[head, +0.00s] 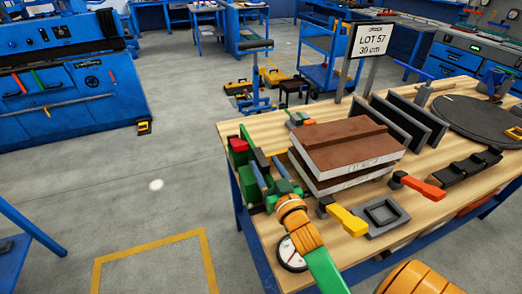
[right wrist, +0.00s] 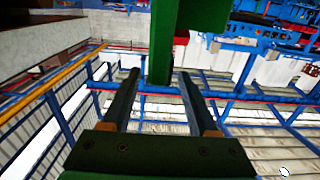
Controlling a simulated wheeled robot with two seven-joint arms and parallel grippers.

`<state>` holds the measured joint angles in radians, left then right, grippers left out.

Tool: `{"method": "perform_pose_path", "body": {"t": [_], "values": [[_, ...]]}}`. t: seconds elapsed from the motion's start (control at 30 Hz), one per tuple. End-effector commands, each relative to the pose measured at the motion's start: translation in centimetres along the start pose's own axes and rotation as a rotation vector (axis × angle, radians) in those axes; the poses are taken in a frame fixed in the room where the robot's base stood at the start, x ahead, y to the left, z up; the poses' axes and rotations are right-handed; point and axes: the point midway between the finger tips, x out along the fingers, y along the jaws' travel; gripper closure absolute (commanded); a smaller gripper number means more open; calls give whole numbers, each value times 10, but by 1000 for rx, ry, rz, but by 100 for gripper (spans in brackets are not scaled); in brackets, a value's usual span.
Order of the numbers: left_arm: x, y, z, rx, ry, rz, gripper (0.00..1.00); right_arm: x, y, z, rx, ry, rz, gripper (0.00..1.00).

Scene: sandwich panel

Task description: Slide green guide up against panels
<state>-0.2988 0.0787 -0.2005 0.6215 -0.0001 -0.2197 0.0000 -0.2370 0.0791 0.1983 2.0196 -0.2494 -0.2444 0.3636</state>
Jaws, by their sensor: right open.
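The brown panels (head: 345,142) with pale edges lie stacked on the wooden table. The green guide (head: 246,137) stands left of the stack, near the table's left edge, partly hidden by my right gripper. My right gripper (head: 266,164) is over the table's left edge, between my arm and the guide. In the right wrist view, the open right gripper (right wrist: 159,74) has its fingers apart, and the green guide (right wrist: 164,40) reaches down between the fingertips in the picture. I cannot tell whether they touch. My left gripper does not show.
A red block (head: 238,145) sits by the guide. Clamps with yellow (head: 347,220) and orange-red (head: 418,186) handles stand before and right of the panels. A grey tray (head: 381,214), dark upright plates (head: 408,122) and a sign (head: 372,40) are nearby. Open floor lies left.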

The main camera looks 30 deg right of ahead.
Motion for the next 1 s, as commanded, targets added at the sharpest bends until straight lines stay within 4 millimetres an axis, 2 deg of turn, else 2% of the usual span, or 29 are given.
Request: {"method": "perform_pose_path", "body": {"t": [0.1,0.2,0.47,0.5,0.57,0.7,0.73,1.0], "values": [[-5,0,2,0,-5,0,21,24,0,-2,0,1,0,40],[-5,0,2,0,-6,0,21,37,0,-1,1,0,1,40],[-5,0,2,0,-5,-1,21,42,0,0,1,-1,0,40],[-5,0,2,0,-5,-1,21,42,0,0,1,-1,0,43],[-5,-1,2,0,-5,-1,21,42,0,0,1,-1,0,59],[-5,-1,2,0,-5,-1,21,42,0,0,1,-1,0,97],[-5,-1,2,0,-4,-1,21,42,0,0,1,-1,0,100],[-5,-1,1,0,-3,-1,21,42,0,0,1,-1,0,100]]}}
